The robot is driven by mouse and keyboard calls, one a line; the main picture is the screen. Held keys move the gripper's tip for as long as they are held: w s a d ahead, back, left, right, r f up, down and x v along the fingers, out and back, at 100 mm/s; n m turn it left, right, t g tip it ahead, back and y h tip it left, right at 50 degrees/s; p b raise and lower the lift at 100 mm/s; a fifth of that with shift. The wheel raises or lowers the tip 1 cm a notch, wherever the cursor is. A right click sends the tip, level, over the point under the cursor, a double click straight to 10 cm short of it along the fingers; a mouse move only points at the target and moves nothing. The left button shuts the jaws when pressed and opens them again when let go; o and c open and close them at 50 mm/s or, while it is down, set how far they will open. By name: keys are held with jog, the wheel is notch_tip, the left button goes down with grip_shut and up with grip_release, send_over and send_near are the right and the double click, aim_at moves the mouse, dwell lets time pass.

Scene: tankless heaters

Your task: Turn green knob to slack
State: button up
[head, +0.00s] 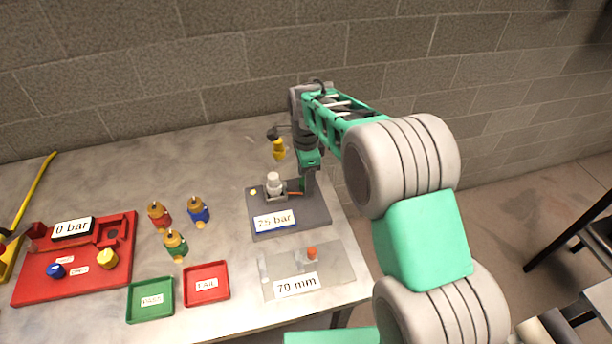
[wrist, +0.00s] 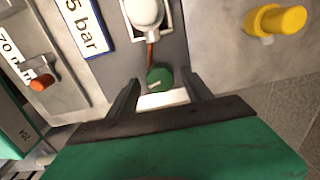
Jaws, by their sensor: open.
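The green knob (wrist: 159,79) is round, with a small light mark on its face. It sits at the end of a thin orange-brown strip running from a white rounded fitting (wrist: 145,12), which also shows in the head view (head: 274,182). My gripper (wrist: 162,90) is open, its two dark fingers either side of the knob's near edge. A gap shows on both sides, and I cannot tell whether they touch it. In the head view my gripper (head: 308,184) points down over the right part of the dark grey plate (head: 318,214) and hides the knob.
A yellow fitting (wrist: 275,20) stands beside the plate. The plate's blue-framed bar label (head: 275,220) is in front. A clear "70 mm" block (head: 335,268), green and red trays (head: 150,315), several brass fittings (head: 174,244) and a red rig (head: 35,288) share the table.

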grip_shut()
dwell(0.5)
